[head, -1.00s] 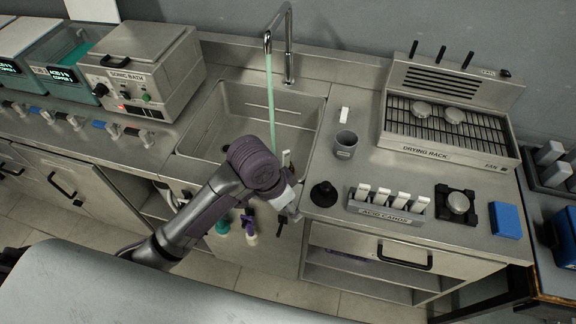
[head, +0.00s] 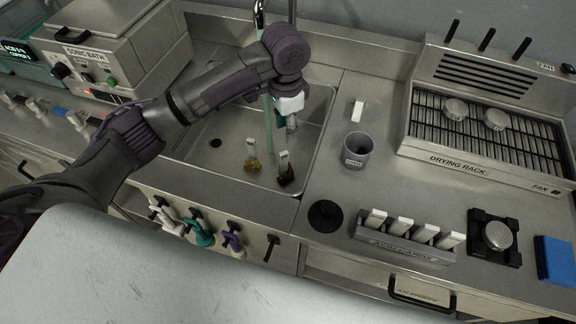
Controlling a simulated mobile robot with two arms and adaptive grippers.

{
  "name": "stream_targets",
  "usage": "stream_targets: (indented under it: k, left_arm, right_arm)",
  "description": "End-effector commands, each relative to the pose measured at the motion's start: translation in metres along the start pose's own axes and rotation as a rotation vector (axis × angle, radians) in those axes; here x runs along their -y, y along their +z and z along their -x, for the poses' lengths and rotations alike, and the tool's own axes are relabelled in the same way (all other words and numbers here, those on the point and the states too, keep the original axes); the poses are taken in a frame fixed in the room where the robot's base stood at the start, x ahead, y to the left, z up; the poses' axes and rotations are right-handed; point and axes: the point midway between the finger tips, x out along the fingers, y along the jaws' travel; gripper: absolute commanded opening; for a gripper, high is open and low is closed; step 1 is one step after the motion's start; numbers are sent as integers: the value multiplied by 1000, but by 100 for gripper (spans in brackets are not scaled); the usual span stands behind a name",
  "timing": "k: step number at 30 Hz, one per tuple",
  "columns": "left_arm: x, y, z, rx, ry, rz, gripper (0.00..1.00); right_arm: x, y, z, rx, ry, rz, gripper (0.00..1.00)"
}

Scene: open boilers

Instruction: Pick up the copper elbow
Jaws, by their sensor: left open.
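Two small tagged parts lie in the steel sink (head: 218,157). One is a yellowish part (head: 253,164) with a white tag. The other is a dark brown part (head: 286,177) with a white tag, to its right near the sink's right wall. Either may be the copper elbow; I cannot tell which from the shape. My left gripper (head: 291,124) is open over the back right of the sink, beyond both parts and apart from them. Its fingers are small and partly hidden by its wrist. My right gripper is not in view.
A greenish water stream (head: 268,125) falls from the tap close to my left gripper. A grey cup (head: 356,150), a black round base (head: 325,215), an acid cards holder (head: 402,243) and the drying rack (head: 458,166) stand to the right. The sonic bath (head: 120,52) stands left.

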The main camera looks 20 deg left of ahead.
Motion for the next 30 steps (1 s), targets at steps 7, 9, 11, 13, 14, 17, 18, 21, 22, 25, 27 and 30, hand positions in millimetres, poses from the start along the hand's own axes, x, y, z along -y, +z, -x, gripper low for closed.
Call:
stream_targets:
  k: [7, 9, 11, 13, 14, 17, 18, 21, 22, 25, 27, 30]
  left_arm:
    - [0, 1, -49, 3, 1, 0, 41]
    - [-1, 1, -59, 2, 2, 0, 41]
    - [-1, 1, -65, 2, 1, -1, 41]
    - [0, 1, -69, 1, 0, -1, 41]
    - [0, 1, -70, 1, -1, -1, 41]
    - [0, 2, -78, 3, 0, -1, 41]
    - [1, 3, -84, 3, 1, 0, 41]
    - [2, 5, -100, 4, 1, 0, 41]
    - [3, 5, -104, 2, 1, -1, 41]
    - [2, 4, -117, 1, 0, -1, 41]
    - [2, 4, -121, 1, -1, -2, 41]
    - [3, 4, -123, 0, -2, -1, 41]
  right_arm:
    - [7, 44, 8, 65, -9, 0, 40]
    - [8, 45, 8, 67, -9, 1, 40]
    - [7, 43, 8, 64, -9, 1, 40]
    - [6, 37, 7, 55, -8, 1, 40]
    - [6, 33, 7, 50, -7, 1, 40]
    - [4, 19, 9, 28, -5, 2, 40]
    - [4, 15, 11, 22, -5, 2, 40]
    - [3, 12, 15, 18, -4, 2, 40]
    - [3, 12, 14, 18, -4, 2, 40]
    - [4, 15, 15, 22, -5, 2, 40]
    - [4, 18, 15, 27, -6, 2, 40]
    - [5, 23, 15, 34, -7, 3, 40]
